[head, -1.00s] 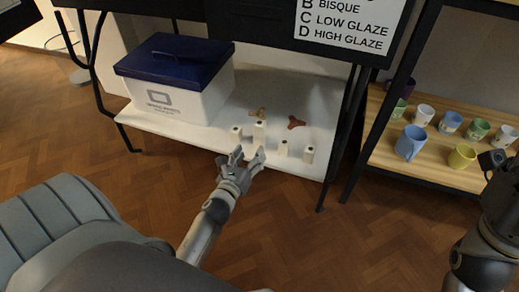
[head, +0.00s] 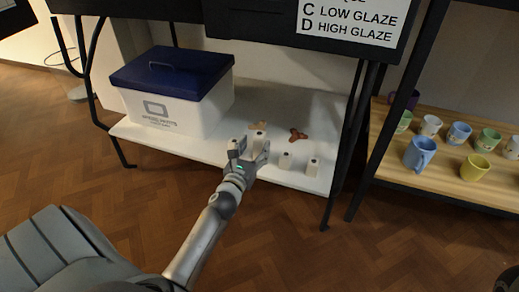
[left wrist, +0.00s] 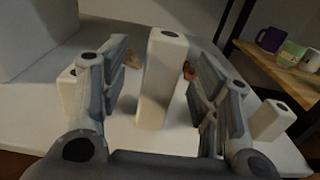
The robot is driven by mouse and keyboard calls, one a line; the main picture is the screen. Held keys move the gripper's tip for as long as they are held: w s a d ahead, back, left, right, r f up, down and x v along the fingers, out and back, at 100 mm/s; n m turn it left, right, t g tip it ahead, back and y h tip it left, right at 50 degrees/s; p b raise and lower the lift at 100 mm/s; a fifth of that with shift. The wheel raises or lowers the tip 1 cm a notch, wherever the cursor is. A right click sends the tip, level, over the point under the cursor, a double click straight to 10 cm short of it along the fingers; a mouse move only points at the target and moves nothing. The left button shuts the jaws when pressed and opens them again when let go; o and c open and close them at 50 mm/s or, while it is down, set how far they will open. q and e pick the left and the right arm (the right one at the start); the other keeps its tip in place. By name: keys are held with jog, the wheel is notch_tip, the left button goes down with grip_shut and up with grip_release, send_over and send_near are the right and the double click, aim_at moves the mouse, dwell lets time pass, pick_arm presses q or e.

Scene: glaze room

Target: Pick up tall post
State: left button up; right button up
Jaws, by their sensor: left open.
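The tall post (head: 259,138) is a white upright block with a dark hole in its top, standing on the white shelf (head: 200,148). In the left wrist view the tall post (left wrist: 162,85) stands between the two fingers of my left gripper (left wrist: 160,90), with a gap on each side. My left gripper (head: 250,158) is open, and its hand partly hides the post's lower part in the head view. My right gripper is out of view.
A red-brown three-armed piece (head: 298,134) lies behind. A blue-lidded white box (head: 175,95) stands left. Mugs (head: 420,153) stand on the wooden shelf.

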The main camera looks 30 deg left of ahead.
aim_at(257, 143)
pick_arm(q)
jog(key=b+x, duration=0.1)
jog(key=x, duration=0.3)
jog(key=shift+d+f, duration=0.1)
jog(key=shift+d, duration=0.1)
jog(key=c, duration=1.2)
jog(key=shift+c, duration=0.3)
jog(key=shift+r, duration=0.25)
